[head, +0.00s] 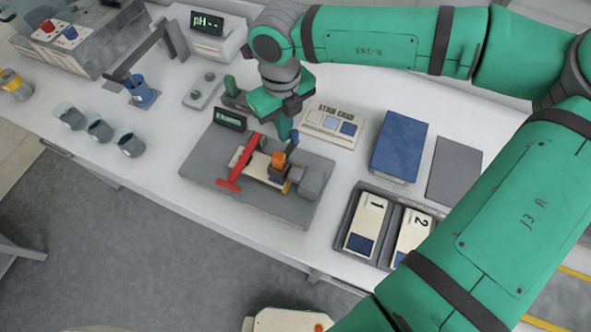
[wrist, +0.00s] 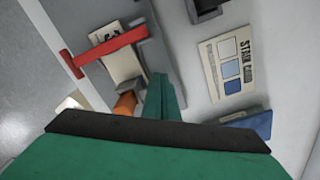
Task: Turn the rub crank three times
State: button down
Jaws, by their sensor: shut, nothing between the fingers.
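The rub tester stands on a flat grey base (head: 210,165) at the middle of the bench. It has a red bar (head: 236,168), also in the wrist view (wrist: 108,47), an orange block (head: 278,159) that shows in the wrist view too (wrist: 125,103), and a grey box (head: 311,180) at its right. A small blue upright knob (head: 293,141) beside my fingers looks like the crank's handle. A pale strip (head: 255,163) lies under the red bar. My gripper (head: 284,134) points down above the back of the tester, shut and empty. Its fingers (wrist: 161,95) hide part of the tester in the wrist view.
The stain card (head: 333,125) lies right of my gripper, with a blue book-like block (head: 399,146) beyond it. A tray (head: 351,208) holds numbered cards in front. Several grey cups (head: 99,129) stand at the left. A small display (head: 230,118) stands behind the tester.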

jog(key=shift+s+d, duration=0.2)
jog(key=shift+d, duration=0.8)
jog(key=shift+d, duration=0.1)
jog(key=shift+s+d, duration=0.65)
jog(key=shift+d, duration=0.35)
jog(key=shift+s, duration=0.15)
jog(key=shift+s+d, duration=0.7)
jog(key=shift+s, duration=0.05)
